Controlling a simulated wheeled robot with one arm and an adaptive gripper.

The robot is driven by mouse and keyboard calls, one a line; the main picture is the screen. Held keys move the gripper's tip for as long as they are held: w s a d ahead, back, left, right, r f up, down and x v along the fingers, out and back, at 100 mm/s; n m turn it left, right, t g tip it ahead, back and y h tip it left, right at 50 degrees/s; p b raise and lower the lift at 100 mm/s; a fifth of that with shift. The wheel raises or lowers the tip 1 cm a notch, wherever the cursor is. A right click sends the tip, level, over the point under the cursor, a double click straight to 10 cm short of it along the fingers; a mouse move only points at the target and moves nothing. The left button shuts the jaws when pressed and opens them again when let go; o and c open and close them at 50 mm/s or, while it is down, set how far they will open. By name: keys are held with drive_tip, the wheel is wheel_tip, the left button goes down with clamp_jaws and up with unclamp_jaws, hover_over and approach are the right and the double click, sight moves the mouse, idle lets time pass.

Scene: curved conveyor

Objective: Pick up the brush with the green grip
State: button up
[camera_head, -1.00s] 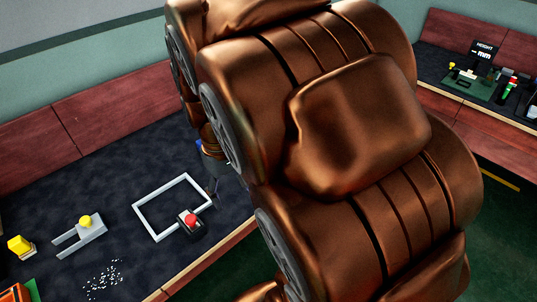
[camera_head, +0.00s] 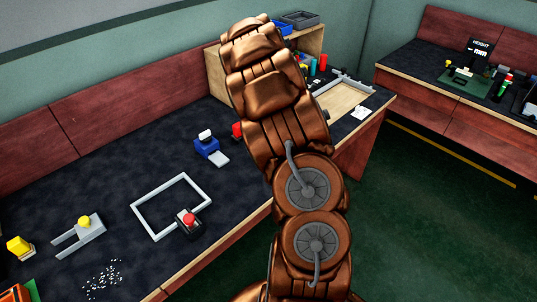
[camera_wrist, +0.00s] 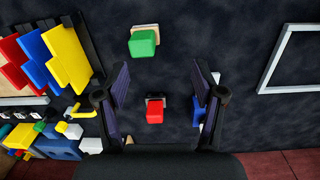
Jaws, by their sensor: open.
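In the wrist view a block with a bright green face and a pale top edge (camera_wrist: 143,42) sits on the dark tabletop; it looks like the brush with the green grip. Its bristles are not clear. A similar red block (camera_wrist: 155,110) lies below it in that view, between my fingers. My gripper (camera_wrist: 162,78) is open and empty above the table, its fingers spread left and right. The green block is beyond the fingertips, slightly left of the middle. In the head view my arm hides my gripper and the green block; the red one (camera_head: 237,130) shows beside the arm.
A blue object (camera_head: 207,146) and a pale square frame (camera_head: 140,222) with a red-button box (camera_head: 188,221) lie left of the arm. Yellow, blue and red bins (camera_wrist: 68,52) and small coloured parts crowd the wrist view's left. Dark tabletop surrounds the green block.

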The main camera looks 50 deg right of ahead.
drive_tip(key=d+f, duration=0.1)
drive_tip(key=d, duration=0.1)
drive_tip(key=w+d+f, duration=0.1)
drive_tip(key=f, duration=0.1)
drive_tip(key=shift+w+d+f, duration=0.15)
drive_tip(key=shift+d+f, duration=0.05)
drive_tip(key=shift+d, duration=0.15)
drive_tip(key=shift+d+f+n, duration=0.2)
drive_tip(key=shift+f+n, duration=0.1)
drive_tip(key=shift+f, duration=0.2)
wheel_tip(320, 180, down, 2)
drive_tip(key=shift+f+p, duration=0.1)
drive_tip(key=shift+p, duration=0.4)
drive_tip(key=f, duration=0.1)
drive_tip(key=f+p, duration=0.1)
drive_tip(key=f, duration=0.1)
drive_tip(key=a+f+p, duration=0.1)
drive_tip(key=shift+s+f, duration=0.2)
drive_tip(key=shift+s, duration=0.2)
drive_tip(key=shift+d+f, duration=0.1)
drive_tip(key=shift+f, duration=0.3)
drive_tip(key=c, duration=1.3)
